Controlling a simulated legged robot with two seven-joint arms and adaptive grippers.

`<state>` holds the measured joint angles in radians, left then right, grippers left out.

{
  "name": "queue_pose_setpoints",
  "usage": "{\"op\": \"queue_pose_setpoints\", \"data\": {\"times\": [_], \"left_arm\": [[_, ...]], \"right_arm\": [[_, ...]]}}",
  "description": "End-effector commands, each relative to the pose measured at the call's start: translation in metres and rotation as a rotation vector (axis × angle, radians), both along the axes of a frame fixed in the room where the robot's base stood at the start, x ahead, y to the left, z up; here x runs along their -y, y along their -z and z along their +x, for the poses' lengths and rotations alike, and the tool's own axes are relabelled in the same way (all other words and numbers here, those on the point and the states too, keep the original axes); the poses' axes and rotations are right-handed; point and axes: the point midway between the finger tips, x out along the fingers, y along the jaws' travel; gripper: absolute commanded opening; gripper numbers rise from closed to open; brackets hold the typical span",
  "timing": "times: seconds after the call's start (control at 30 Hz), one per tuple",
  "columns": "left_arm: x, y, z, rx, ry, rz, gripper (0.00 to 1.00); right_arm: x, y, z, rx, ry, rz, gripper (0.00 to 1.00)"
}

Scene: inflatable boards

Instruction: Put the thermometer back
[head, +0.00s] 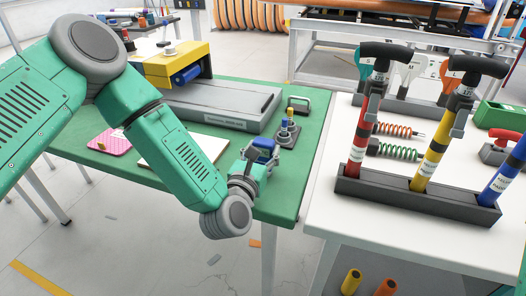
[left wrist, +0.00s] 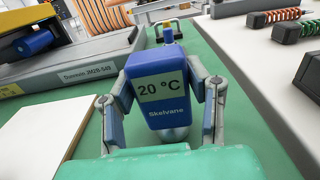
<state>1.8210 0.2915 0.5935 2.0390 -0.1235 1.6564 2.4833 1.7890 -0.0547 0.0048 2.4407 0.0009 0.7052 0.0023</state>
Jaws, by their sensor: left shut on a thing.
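The thermometer (left wrist: 162,88) is a blue block with a pale label reading "20 °C" and the name "Skelvane". My left gripper (head: 258,160) is shut on it, with one finger on each side in the left wrist view (left wrist: 163,100). In the head view the blue thermometer (head: 264,145) is held over the right part of the green table (head: 235,95). A small dark stand (head: 287,133) with blue and yellow parts is just beyond it. The thermometer's lower end is hidden in the head view. My right gripper is not in view.
A grey flat machine (head: 225,107) with a yellow and blue unit (head: 178,66) lies behind. A white sheet (head: 180,148) and a pink pad (head: 110,142) lie left. The white table (head: 400,240) at right holds a dark rack (head: 415,200) of upright pumps and coiled springs.

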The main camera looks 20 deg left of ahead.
Motion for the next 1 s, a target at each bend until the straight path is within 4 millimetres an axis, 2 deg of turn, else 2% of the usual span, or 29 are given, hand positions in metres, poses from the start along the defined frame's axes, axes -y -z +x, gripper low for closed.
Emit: {"op": "queue_pose_setpoints", "data": {"times": [0.1,0.13,0.2,0.47,0.6,0.77,1.0], "left_arm": [[0.000,0.000,0.000,-0.003,-0.001,0.001,0.00],[0.000,0.001,0.000,-0.005,-0.001,0.002,0.46],[0.000,0.001,-0.001,-0.005,-0.001,0.002,0.64],[-0.001,0.001,0.000,-0.004,-0.001,0.001,0.64],[-0.001,0.001,-0.007,-0.007,0.000,0.001,0.64],[-0.002,0.002,-0.034,-0.009,0.000,0.000,0.64],[-0.003,0.002,-0.086,-0.010,0.001,0.000,0.64]], "right_arm": [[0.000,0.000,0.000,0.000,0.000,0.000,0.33],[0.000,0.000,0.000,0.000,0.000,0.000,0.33],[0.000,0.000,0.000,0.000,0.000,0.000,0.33],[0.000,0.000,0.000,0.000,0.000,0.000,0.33],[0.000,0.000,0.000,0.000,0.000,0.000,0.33],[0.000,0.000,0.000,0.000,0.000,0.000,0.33],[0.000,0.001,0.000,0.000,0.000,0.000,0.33]]}}
